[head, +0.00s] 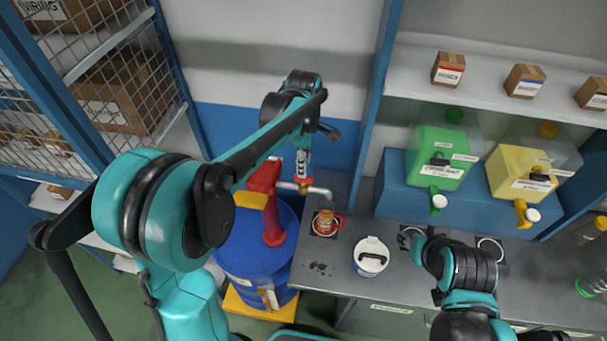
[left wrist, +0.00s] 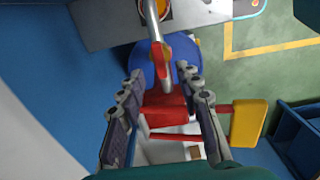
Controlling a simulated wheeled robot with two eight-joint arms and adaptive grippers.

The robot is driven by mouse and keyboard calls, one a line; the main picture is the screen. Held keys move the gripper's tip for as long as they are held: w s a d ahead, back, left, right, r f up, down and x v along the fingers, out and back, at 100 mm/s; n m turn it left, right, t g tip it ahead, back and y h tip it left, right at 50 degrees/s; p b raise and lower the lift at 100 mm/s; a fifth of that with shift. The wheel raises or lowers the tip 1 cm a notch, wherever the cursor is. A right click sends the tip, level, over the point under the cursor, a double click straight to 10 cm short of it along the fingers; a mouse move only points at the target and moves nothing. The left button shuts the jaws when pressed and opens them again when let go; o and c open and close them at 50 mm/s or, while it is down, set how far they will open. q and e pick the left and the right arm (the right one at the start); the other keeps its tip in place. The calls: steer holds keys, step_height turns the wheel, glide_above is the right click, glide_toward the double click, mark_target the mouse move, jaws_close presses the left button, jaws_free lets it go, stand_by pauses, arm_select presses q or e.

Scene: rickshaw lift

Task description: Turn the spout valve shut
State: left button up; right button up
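A red hand pump (head: 265,195) stands on a blue drum (head: 250,255). Its grey spout (head: 319,191) runs right and bends down. The spout valve, a small orange-red lever on a brass body (head: 305,187), also shows in the left wrist view (left wrist: 161,51). My left gripper (head: 303,165) is just above the spout. In the left wrist view its fingers (left wrist: 162,74) are spread wide, with the valve a little beyond the tips and the red pump head between the fingers.
A red-handled jug with orange contents (head: 326,223) stands below the spout on the grey counter (head: 330,268). A white lidded tub (head: 371,256) is to its right. Green (head: 438,155) and yellow (head: 520,172) tap containers sit behind. A mesh shelf (head: 115,90) stands left.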

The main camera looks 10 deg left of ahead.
mark_target(304, 180)
arm_select(q)
step_height(304, 180, down, 6)
steer(key=shift+r, duration=0.25)
jaws_close()
